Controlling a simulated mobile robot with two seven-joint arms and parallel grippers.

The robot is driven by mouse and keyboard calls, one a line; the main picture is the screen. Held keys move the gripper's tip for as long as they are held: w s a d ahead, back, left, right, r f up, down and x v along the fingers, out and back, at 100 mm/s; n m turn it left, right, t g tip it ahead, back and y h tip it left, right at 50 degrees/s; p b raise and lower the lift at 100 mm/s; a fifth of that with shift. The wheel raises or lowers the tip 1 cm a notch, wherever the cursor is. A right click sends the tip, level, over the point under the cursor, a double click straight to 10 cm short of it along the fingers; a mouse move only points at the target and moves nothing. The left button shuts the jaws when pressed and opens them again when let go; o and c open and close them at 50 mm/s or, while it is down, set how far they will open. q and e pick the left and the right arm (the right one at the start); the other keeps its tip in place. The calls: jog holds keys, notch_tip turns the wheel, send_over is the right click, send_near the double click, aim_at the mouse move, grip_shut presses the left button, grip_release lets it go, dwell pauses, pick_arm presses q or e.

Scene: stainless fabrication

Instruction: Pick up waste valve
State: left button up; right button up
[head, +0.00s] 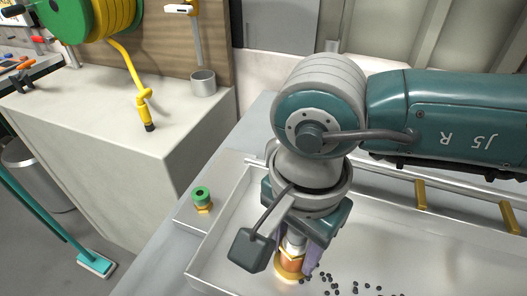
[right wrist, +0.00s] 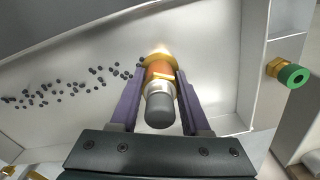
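A valve with a brass base, an orange-copper body (head: 290,262) and a grey cap stands in the pale metal tray (head: 215,252). In the right wrist view the same valve (right wrist: 160,78) lies between the two purple fingers, its grey cap toward the camera. My right gripper (right wrist: 161,88) has its fingertips against both sides of the orange body, with no clear gap. In the head view my right gripper (head: 296,262) points down and partly hides the valve. My left gripper is not in view.
A green-topped brass fitting (head: 202,198) stands in the side compartment at left; the right wrist view also shows it (right wrist: 290,74). Dark pellets (head: 352,284) lie scattered on the tray floor. Beyond are a bench (head: 90,125) with a metal cup (head: 203,83) and a yellow hose (head: 133,72).

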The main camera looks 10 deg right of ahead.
grip_shut()
jog(key=shift+r, duration=0.15)
dwell(0.4)
